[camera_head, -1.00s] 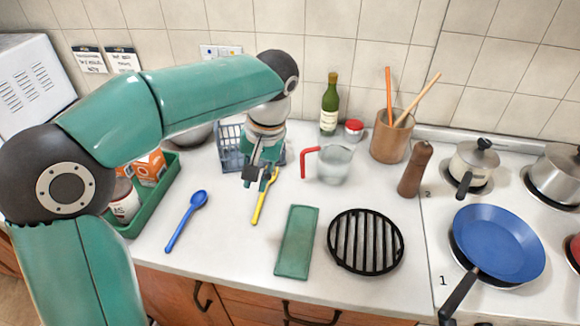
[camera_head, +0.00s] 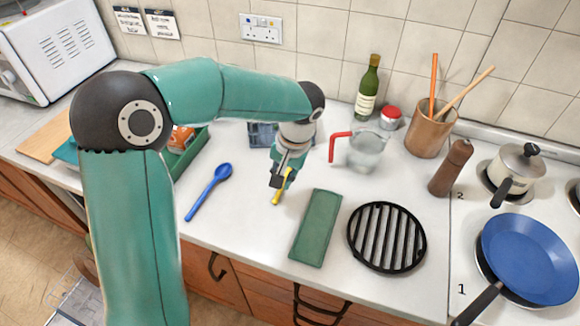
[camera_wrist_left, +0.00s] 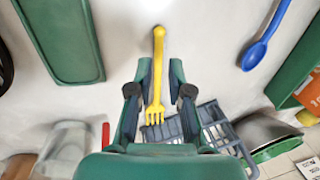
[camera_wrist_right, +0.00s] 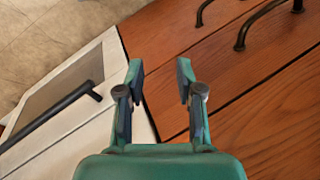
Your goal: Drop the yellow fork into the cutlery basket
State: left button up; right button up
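The yellow fork (camera_head: 277,198) is on the white counter under my left gripper (camera_head: 282,180), which hides part of it in the head view. In the left wrist view the fork (camera_wrist_left: 158,60) runs between the fingers of my left gripper (camera_wrist_left: 159,72). The fingers are partly open, with a gap on each side of the handle. The blue-grey cutlery basket (camera_head: 262,135) stands behind the gripper, partly hidden by my left arm. It also shows in the left wrist view (camera_wrist_left: 218,125). My right gripper (camera_wrist_right: 160,75) is open and empty in front of wooden cupboard fronts.
A blue spoon (camera_head: 208,190) lies left of the fork; a green cloth-like slab (camera_head: 316,228) and black round trivet (camera_head: 387,237) lie right. A glass jug (camera_head: 366,150) with a red handle stands close behind. A green tray (camera_head: 190,153) is beside the basket.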

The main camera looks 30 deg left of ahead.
aim_at(279, 193)
pick_arm(q)
jog(key=shift+a+f+p, duration=0.15)
jog(key=shift+f+p, duration=0.1)
jog(key=shift+f, duration=0.65)
jog(key=shift+a+f+p, duration=0.2)
jog(key=shift+f, duration=0.7)
jog(key=shift+a+f+p, duration=0.15)
jog(key=shift+f+p, duration=0.1)
jog(key=shift+f, duration=0.65)
grip_shut()
